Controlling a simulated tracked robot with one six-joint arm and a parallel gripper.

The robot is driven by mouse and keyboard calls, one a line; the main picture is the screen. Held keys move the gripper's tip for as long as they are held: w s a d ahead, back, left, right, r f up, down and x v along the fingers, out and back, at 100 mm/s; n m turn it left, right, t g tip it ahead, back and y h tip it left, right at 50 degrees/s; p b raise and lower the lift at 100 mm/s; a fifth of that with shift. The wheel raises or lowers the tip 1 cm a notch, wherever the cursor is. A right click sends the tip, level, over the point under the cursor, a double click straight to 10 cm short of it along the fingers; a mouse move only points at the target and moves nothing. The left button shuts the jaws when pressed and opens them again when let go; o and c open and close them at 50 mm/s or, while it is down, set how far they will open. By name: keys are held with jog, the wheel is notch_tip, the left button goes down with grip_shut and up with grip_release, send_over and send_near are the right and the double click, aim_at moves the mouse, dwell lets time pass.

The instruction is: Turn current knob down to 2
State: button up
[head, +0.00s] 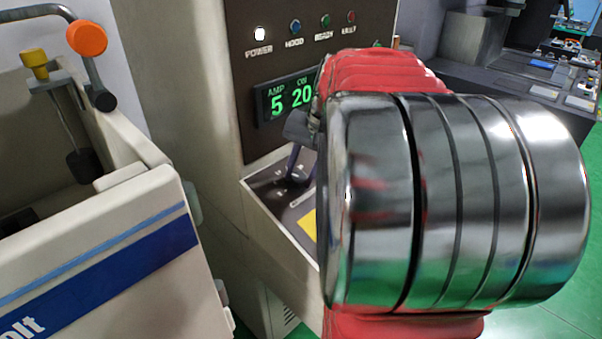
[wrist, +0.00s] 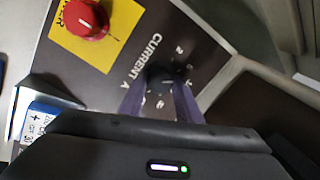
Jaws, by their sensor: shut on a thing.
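My gripper (wrist: 160,96) is shut on the knob, with one purple finger on each side. In the head view my gripper (head: 293,172) reaches down to the panel, and my arm hides much of it. The green display (head: 289,97) reads AMP 5 and ON 20.
A red mushroom button (wrist: 86,19) on a yellow plate (wrist: 122,26) stands near the knob. At left in the head view is a pale tank (head: 100,240) with an orange-knobbed handle (head: 87,38). Indicator lamps (head: 295,26) are above the display.

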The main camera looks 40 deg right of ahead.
jog(key=n, duration=0.5)
jog(key=shift+a+n, duration=0.15)
jog(key=shift+n, duration=0.15)
jog(key=n, duration=0.4)
jog(key=shift+n, duration=0.4)
jog(key=shift+o, duration=0.2)
jog(key=shift+a+f+h, duration=0.1)
jog(key=shift+h, duration=0.2)
jog(key=o, duration=1)
jog(key=shift+o, duration=0.2)
jog(key=shift+r, duration=0.2)
jog(key=v, duration=1.3)
jog(key=shift+r, duration=0.3)
jog(key=shift+w, duration=0.1)
